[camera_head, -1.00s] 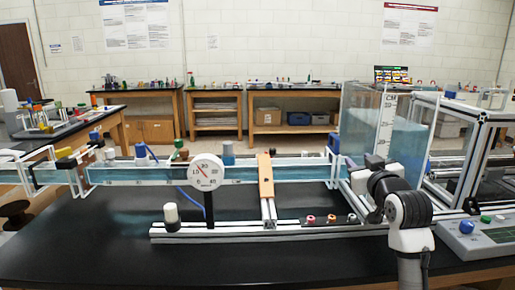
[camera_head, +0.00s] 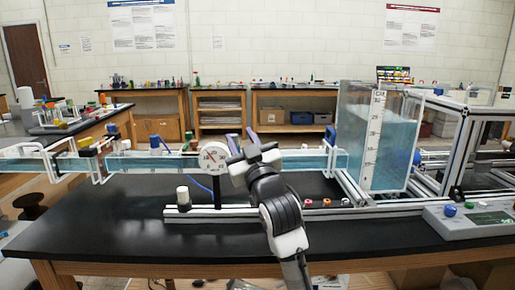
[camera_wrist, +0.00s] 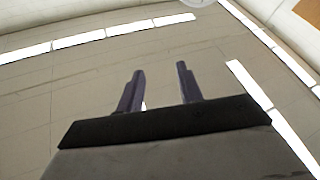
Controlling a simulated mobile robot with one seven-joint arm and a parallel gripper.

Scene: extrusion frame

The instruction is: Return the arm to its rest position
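My gripper (camera_head: 243,142) is raised at the end of my arm, in front of the water channel in the head view. Its two fingers point up and stand apart, with nothing between them. In the wrist view my gripper (camera_wrist: 160,85) shows the same two dark fingers with a clear gap, against the ceiling and its light strips. My arm rises from the bottom of the head view, and its upper links hide part of the channel and of the rail.
A black-topped bench (camera_head: 130,225) carries a clear water channel (camera_head: 315,162), a round dial gauge (camera_head: 213,157), a water tank (camera_head: 375,135) and an extrusion frame (camera_head: 466,140). A control box (camera_head: 470,218) sits at the right. The bench's left front is clear.

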